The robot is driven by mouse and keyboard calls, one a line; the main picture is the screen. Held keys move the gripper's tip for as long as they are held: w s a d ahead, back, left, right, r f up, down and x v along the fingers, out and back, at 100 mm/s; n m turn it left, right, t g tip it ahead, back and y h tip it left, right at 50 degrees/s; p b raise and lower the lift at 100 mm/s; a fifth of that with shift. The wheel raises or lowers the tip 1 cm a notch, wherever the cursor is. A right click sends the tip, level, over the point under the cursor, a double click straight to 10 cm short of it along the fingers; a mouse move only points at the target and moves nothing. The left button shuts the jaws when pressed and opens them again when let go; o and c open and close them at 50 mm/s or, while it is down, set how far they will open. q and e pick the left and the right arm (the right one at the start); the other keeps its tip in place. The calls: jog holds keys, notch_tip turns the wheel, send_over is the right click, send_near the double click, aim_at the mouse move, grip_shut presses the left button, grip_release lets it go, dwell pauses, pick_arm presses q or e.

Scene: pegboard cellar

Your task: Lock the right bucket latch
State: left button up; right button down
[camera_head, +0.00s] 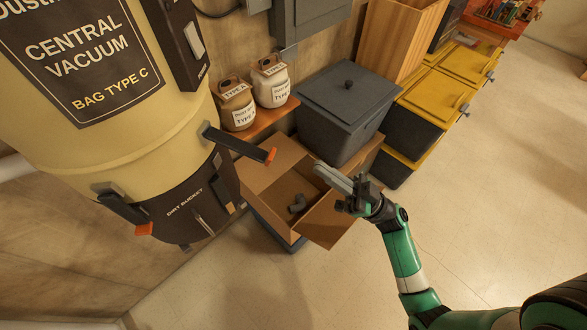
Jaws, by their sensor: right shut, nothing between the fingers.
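The right bucket latch (238,145) is a dark bar with an orange tip. It sticks out to the right from the side of the cream central vacuum (165,110), its tip apart from the wall of the vacuum. The left latch (122,208) is a similar bar, slanting downward with its orange tip low. The dark dirt bucket (185,205) sits under the cream body. My right gripper (322,172) is shut and empty, to the right of the right latch tip and apart from it, above the open cardboard box. My left gripper is not in view.
Behind stand a grey lidded bin (345,105), two labelled jars (270,82) on a shelf, and yellow-lidded crates (436,95). The floor (500,190) at right is clear.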

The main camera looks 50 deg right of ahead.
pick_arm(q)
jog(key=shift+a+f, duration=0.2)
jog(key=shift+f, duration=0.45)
pick_arm(e)
jog(key=shift+s+d+f+m+t+h, duration=0.1)
jog(key=shift+d+f+m+t+h, duration=0.15)
jog(key=shift+f, duration=0.2)
jog(key=shift+s+d+f+m+t+h, duration=0.1)
jog(key=shift+d+f+m+h, duration=0.1)
jog(key=shift+f+h, duration=0.2)
jog(key=x, duration=1)
pick_arm(q)
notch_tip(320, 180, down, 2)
jog(key=shift+b, duration=1.15)
pick_arm(e)
jog(key=f, duration=0.2)
jog(key=w+f, duration=0.1)
jog(key=shift+w+a+f, duration=0.25)
jog(key=shift+f, duration=0.15)
